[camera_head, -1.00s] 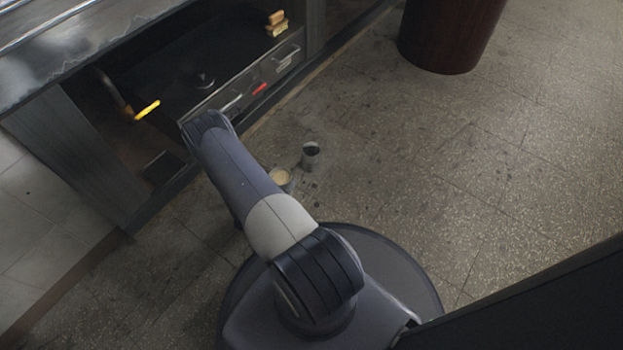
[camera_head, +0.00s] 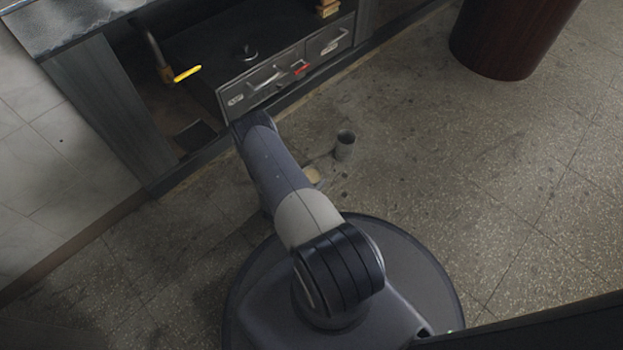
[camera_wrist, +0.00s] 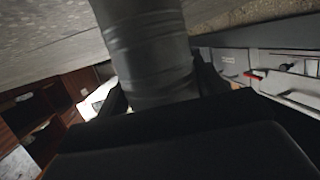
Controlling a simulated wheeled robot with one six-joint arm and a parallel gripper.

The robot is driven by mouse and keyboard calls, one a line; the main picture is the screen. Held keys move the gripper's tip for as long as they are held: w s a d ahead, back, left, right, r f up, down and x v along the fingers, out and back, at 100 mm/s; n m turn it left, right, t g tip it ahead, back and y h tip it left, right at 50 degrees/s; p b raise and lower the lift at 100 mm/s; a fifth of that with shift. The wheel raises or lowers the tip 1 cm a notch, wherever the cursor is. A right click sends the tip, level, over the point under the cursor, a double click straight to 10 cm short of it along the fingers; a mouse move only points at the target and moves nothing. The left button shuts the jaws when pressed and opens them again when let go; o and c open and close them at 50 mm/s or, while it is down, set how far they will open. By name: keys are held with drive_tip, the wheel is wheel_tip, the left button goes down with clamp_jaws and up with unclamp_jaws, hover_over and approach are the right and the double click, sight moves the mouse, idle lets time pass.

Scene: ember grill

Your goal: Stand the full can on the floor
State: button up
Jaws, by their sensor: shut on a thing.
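My gripper (camera_wrist: 160,86) is shut on a grey ribbed can (camera_wrist: 147,48) in the wrist view; its upper end runs out of the picture. In the head view my arm hides the gripper. A can with a pale tan filling (camera_head: 314,176) shows there beside my forearm, partly covered; it looks like the full can that I hold. How far its base is from the floor cannot be told. A second grey can (camera_head: 344,145), dark inside, stands upright on the floor just beyond it.
A dark cabinet with drawers (camera_head: 268,84) and a red item (camera_head: 300,68) at a handle stands behind my arm. A yellow-handled tool (camera_head: 187,74) is at its left. A dark red bin (camera_head: 508,38) stands at upper right. The floor (camera_head: 450,170) at right is clear.

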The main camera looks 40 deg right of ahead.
drive_tip(key=o, duration=1.3)
drive_tip(key=shift+f, duration=0.1)
drive_tip(key=shift+a+r, duration=0.1)
drive_tip(key=shift+r, duration=0.1)
drive_tip(key=p+v, duration=0.3)
drive_tip(key=v, duration=0.9)
drive_tip(key=shift+p, duration=0.4)
